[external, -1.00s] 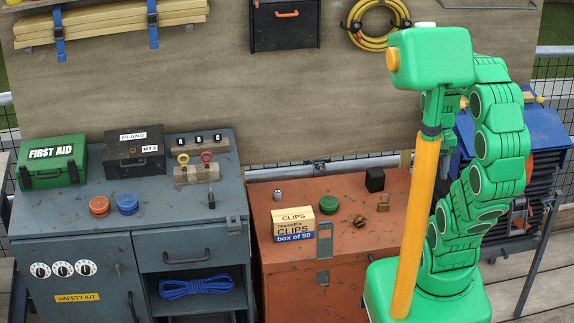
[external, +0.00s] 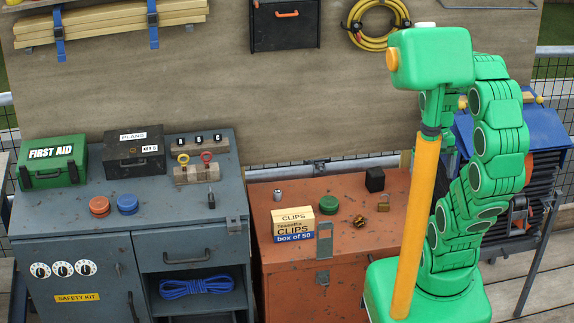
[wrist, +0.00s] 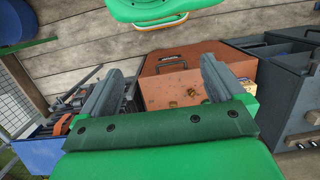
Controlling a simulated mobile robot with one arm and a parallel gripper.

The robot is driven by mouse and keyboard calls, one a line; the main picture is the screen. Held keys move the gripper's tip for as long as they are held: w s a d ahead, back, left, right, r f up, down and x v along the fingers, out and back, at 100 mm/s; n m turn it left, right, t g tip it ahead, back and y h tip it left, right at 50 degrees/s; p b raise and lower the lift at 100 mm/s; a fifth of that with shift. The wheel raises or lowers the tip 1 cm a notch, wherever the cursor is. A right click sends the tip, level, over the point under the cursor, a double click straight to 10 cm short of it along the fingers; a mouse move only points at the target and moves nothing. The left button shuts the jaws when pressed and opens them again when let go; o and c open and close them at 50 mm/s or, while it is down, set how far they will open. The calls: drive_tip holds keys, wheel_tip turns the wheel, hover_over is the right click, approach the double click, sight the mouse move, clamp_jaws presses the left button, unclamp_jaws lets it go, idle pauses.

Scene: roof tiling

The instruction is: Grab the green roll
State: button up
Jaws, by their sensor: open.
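The green roll (external: 329,203) lies flat on top of the orange-brown chest (external: 354,187), just right of the box of clips (external: 293,224). My arm stands at the right of the external view, where its gripper is hidden. In the wrist view my gripper (wrist: 160,66) is open, with two grey fingers spread wide and nothing between them. The chest top (wrist: 150,92) shows beyond and between the fingers. The gripper is apart from the roll. I cannot make out the roll clearly in the wrist view.
Small brass pieces (external: 383,202) and a black block (external: 375,179) stand right of the roll. A grey cabinet (external: 60,205) at left bears orange (external: 99,206) and blue (external: 127,204) rolls. A blue machine (external: 545,128) stands behind my arm.

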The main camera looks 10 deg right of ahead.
drive_tip(key=w+a+f+m+g+y, duration=0.1)
drive_tip(key=w+a+f+m+y, duration=0.1)
drive_tip(key=w+a, duration=0.4)
drive_tip(key=w+a+f+m+g+y, duration=0.1)
drive_tip(key=w+a+f+y, duration=0.2)
drive_tip(key=w, duration=0.5)
drive_tip(key=m+t+y, duration=0.3)
drive_tip(key=m+y, duration=0.5)
drive_tip(key=m, duration=0.6)
hover_over(328, 200)
drive_tip(key=d, duration=0.5)
wheel_tip(328, 200, down, 29)
drive_tip(key=shift+w+a+f, duration=0.15)
drive_tip(key=shift+f, duration=3.5)
drive_tip(key=shift+x, duration=1.5)
drive_tip(key=shift+r, duration=0.2)
drive_tip(key=c, duration=1.2)
